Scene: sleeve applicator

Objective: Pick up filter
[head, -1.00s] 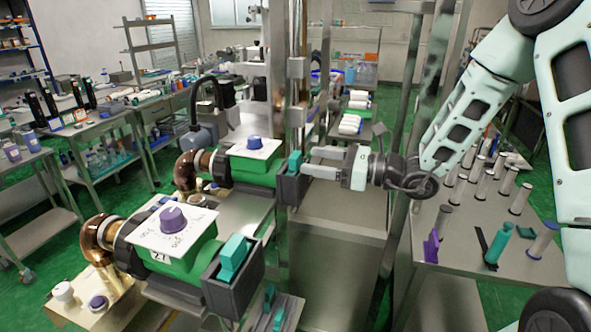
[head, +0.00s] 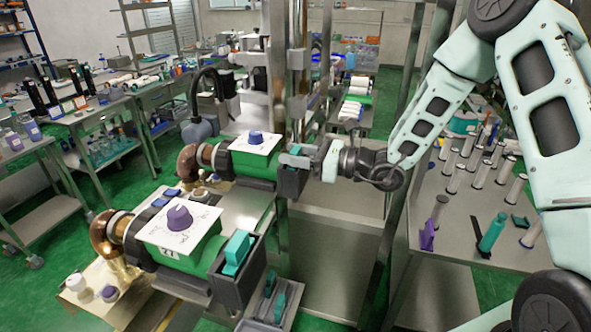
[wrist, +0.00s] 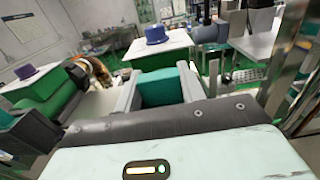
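The filter appears to be the teal block (wrist: 162,88) at the end of the far green machine; no label confirms this. It sits at a dark grey holder (head: 290,183), with only a little teal showing in the head view. My gripper (head: 291,155) is at this block. In the wrist view, its two pale fingers (wrist: 160,92) lie against both sides of the block with no clear gap, so it looks shut on it. The block's lower part is hidden. A similar teal block (head: 238,252) stands in the near machine's holder (head: 242,284).
The far machine has a white top and blue-purple knob (head: 255,138); the near one has a purple knob (head: 179,217). A metal post (head: 297,90) stands close behind my gripper. A side table (head: 440,262) at right holds several cylinders and a teal bottle (head: 492,232).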

